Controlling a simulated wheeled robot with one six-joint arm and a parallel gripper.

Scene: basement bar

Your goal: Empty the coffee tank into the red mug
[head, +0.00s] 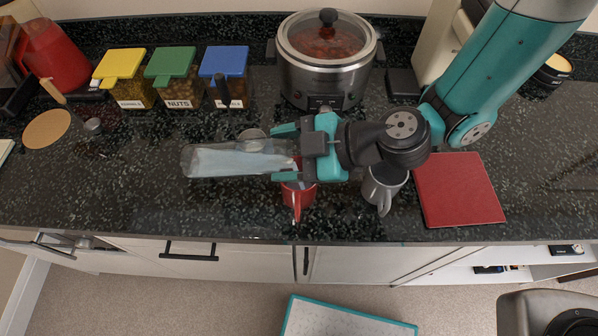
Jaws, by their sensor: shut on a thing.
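A clear, bluish tank (235,160) lies on its side in the air, stretching left from my gripper (283,154). My gripper is shut on its right end, with one teal finger on the far side and one on the near side. The red mug (299,197) stands on the dark counter under my gripper, its handle toward the front edge. My gripper and the tank's right end hide most of the mug's top. I cannot tell whether liquid is running into it or how much is in the tank.
A grey mug (384,187) stands right of the red one, close to my wrist. A red mat (459,190) lies farther right. A slow cooker (327,62) and lidded jars (172,78) stand behind. The counter (110,190) is clear at front left.

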